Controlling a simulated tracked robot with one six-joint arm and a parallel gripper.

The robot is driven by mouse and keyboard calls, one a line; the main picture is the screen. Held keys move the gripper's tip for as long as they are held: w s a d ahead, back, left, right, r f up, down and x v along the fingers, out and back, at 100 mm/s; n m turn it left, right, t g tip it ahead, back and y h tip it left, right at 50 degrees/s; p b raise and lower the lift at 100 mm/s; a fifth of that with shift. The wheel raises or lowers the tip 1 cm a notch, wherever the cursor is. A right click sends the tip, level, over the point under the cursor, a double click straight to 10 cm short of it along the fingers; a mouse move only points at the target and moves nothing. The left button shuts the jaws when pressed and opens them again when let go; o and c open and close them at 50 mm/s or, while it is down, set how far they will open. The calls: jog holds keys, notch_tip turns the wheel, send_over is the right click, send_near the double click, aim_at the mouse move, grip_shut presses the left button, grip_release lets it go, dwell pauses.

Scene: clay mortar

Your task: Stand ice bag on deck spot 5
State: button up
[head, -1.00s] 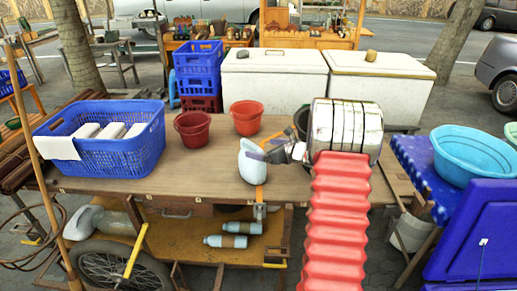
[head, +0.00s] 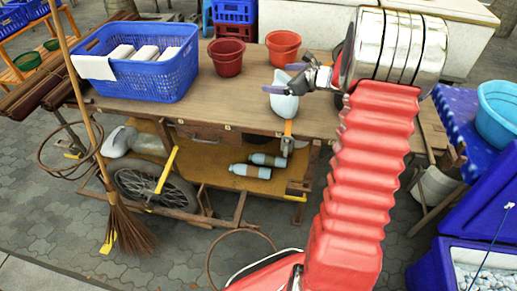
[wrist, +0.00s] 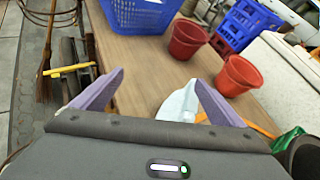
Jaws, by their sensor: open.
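A pale white-blue, bag-like thing (head: 284,104), which I take for the ice bag, is at the front edge of the wooden cart top (head: 200,105). My gripper (head: 285,79) is open, with purple fingers reaching left over it. In the wrist view the pale thing (wrist: 179,103) shows beside the right finger, partly covered by it, and my gripper (wrist: 158,88) has a wide gap between its fingers. I cannot tell whether a finger touches it. No marking that reads as deck spot 5 can be made out.
A blue basket (head: 137,80) with white blocks stands at the left of the cart top. Two red pots (head: 227,57) stand at the back. Two bottles (head: 250,172) lie on the lower shelf (head: 210,177). An ice-filled blue cooler (head: 425,270) is at lower right.

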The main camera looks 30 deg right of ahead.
jog(key=s+a+r+n+g+y, duration=0.1)
jog(key=s+a+r+n+g, duration=0.15)
jog(key=s+a+n, duration=0.4)
jog(key=s+a+r+n+g, duration=0.1)
jog(key=s+a+r+n, duration=0.25)
jog(key=a, duration=0.65)
jog(key=s+a+r+n+g+y, duration=0.1)
jog(key=s+a+r+n+g, duration=0.15)
jog(key=s+a+n, duration=0.4)
jog(key=s+a+n+h, duration=0.2)
jog(key=s+n, duration=0.4)
jog(key=s, duration=0.4)
jog(key=s+a+n+h, duration=0.2)
jog(key=s+n+h, duration=0.1)
jog(key=s+n, duration=0.4)
jog(key=s, duration=0.3)
jog(key=shift+a+r+g+h, duration=0.15)
jog(key=shift+r+g+h, duration=0.15)
jog(key=shift+h, duration=0.1)
jog(key=shift+n, duration=0.25)
